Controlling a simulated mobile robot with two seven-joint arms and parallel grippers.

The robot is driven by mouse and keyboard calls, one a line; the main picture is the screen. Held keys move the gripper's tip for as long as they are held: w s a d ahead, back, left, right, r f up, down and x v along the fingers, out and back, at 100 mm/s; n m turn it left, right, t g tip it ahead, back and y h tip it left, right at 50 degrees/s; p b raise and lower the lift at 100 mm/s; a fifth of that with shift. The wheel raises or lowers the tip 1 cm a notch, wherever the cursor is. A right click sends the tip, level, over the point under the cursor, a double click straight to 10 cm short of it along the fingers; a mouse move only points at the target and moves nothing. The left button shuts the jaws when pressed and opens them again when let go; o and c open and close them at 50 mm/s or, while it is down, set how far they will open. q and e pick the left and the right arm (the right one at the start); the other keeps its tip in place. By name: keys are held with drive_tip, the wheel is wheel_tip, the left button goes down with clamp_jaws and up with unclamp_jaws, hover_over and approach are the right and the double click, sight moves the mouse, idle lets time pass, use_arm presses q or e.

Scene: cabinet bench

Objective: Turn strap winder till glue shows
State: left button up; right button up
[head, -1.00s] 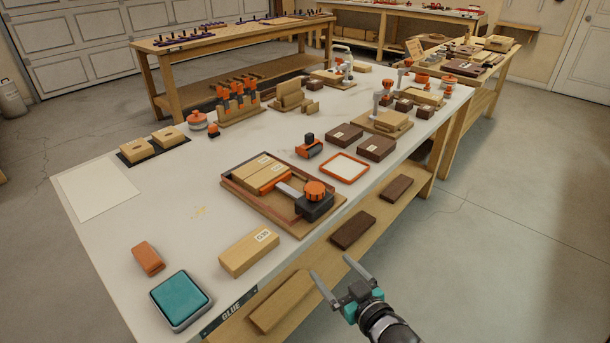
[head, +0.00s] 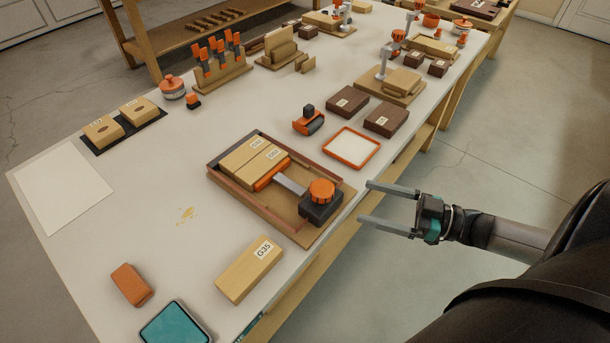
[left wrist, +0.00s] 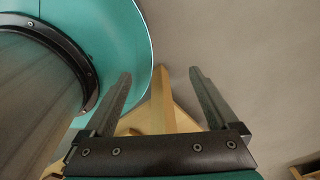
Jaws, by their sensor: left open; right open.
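The strap winder has an orange ribbed knob (head: 321,189) on a dark block (head: 318,209), at the right end of a wooden tray (head: 240,195). A grey strap (head: 290,184) runs from it to an orange pad (head: 265,177) against two labelled light wood blocks (head: 245,152). No glue is visible at the blocks' joint from here. My right gripper (head: 365,203) is open and empty, right of the winder and apart from it, fingers pointing left toward it. My left gripper (left wrist: 159,73) is open and empty in the left wrist view, outside the head view.
An orange-framed tray (head: 351,148), a small orange-and-black tool (head: 308,120) and dark blocks (head: 385,118) lie behind the winder. A labelled block (head: 249,270), terracotta block (head: 131,284) and teal pad (head: 174,325) lie in front. A yellowish smear (head: 186,215) marks the bare bench top.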

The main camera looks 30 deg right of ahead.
sight(311, 186)
drive_tip(key=b+x, duration=0.2)
drive_tip(key=x, duration=1.1)
drive_tip(key=shift+w+a, duration=0.15)
use_arm(q)
drive_tip(key=shift+w+a+f, duration=0.7)
drive_tip(key=shift+w+f, duration=0.25)
drive_tip(key=shift+w, duration=0.05)
use_arm(e)
drive_tip(key=shift+w+a, duration=0.25)
drive_tip(key=shift+a, duration=0.05)
